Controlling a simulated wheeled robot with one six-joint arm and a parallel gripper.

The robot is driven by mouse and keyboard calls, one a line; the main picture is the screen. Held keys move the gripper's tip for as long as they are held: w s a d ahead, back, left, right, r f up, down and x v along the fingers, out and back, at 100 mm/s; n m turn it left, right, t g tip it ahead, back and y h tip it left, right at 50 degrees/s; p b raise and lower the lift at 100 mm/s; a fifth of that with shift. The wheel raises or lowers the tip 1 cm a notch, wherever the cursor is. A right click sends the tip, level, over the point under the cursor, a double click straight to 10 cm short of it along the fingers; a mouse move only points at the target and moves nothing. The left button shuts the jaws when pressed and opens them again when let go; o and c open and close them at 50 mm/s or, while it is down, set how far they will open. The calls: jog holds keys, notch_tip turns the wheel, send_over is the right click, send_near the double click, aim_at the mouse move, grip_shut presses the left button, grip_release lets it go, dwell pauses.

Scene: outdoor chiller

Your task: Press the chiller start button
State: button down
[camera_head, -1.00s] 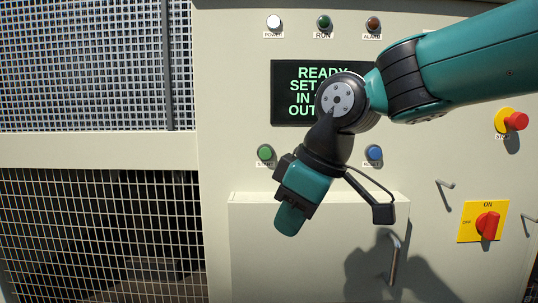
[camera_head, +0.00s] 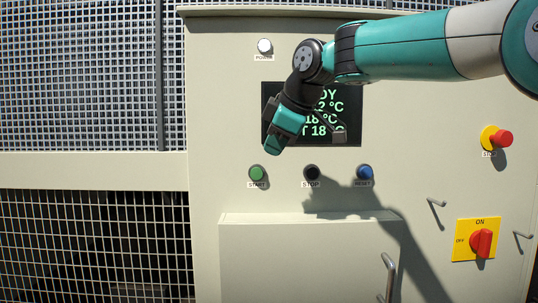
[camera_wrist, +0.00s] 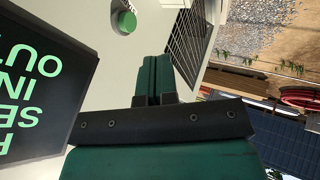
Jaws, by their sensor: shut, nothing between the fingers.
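The green START button (camera_head: 257,172) is on the cream chiller panel, below the display and at the left of a row of buttons. It also shows in the wrist view as a green round button (camera_wrist: 126,21) near the top. My gripper (camera_head: 274,147) is in front of the display's lower left corner, above and slightly right of the START button in the head view. Its fingers are shut and empty in the wrist view (camera_wrist: 153,75). It appears apart from the button.
A black STOP button (camera_head: 311,172) and a blue RESET button (camera_head: 364,172) are in the same row. The lit display (camera_head: 350,115) is partly behind my arm. A red emergency stop (camera_head: 502,139) and a red rotary switch (camera_head: 482,243) pointing to ON are at right. A door handle (camera_head: 389,277) sticks out below.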

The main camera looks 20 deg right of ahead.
aim_at(259, 170)
jog(key=p+x, duration=0.1)
jog(key=x, duration=0.2)
jog(key=w+x, duration=0.1)
jog(key=x, duration=0.2)
jog(key=d+r+p+x, duration=0.1)
jog(key=x, duration=0.2)
jog(key=shift+w+a+f+p, duration=0.1)
jog(key=shift+w+f+p, duration=0.25)
jog(key=shift+w, duration=0.3)
jog(key=shift+w+d, duration=0.2)
jog(key=shift+w, duration=0.45)
jog(key=shift+f, duration=0.1)
jog(key=shift+w, duration=0.1)
